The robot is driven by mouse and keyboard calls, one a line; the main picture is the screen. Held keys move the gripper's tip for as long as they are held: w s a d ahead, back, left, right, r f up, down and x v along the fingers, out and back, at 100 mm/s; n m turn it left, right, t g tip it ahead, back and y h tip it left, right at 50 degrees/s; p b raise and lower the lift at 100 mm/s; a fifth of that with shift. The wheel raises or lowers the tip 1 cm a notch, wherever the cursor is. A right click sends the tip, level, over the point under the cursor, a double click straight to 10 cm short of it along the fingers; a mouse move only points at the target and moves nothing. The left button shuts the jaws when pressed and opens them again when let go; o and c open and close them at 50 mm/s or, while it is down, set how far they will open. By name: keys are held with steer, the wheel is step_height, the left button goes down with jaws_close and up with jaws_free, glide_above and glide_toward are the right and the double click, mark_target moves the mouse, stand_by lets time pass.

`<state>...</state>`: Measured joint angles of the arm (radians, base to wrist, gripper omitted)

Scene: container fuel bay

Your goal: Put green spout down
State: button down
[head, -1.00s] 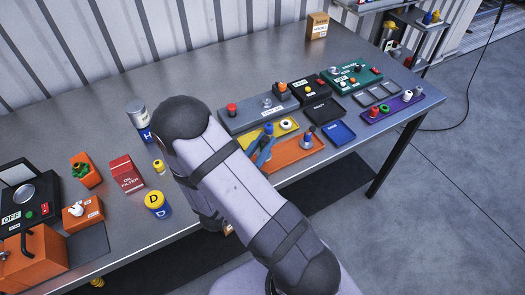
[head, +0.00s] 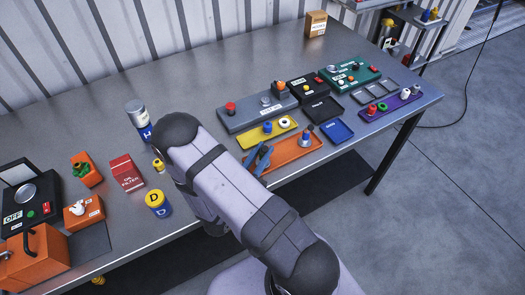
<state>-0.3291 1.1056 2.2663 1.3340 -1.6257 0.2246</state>
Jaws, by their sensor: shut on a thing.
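My gripper (head: 259,158) shows in the head view only as slim blue finger parts, at the left end of the orange tray (head: 281,163). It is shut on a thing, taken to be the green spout. My arm and fingers hide that thing, so its pose and any contact with the tray cannot be told. A blue-and-grey piece with a red part (head: 305,138) stands at the tray's right end. A separate green knob-like piece (head: 82,169) sits on an orange block at the far left.
Behind the orange tray lies a yellow tray (head: 252,138) with a blue piece and a white ring. A blue tray (head: 337,131) and a black tray (head: 322,109) are to the right. Cans and a red oil filter box (head: 127,172) stand left of my arm.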

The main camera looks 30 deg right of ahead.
mark_target(260, 156)
steer(key=shift+f, duration=0.1)
steer(key=shift+f, duration=0.15)
steer(key=c, duration=1.6)
jaws_free()
steer(key=shift+a, duration=0.1)
steer(key=b+v, duration=0.3)
steer(key=v, duration=0.2)
steer(key=shift+w+a+f+b, duration=0.1)
steer(key=shift+a+f+b, duration=0.05)
steer(key=shift+b, duration=0.15)
steer(key=shift+v, duration=1.05)
steer(key=shift+c, duration=0.2)
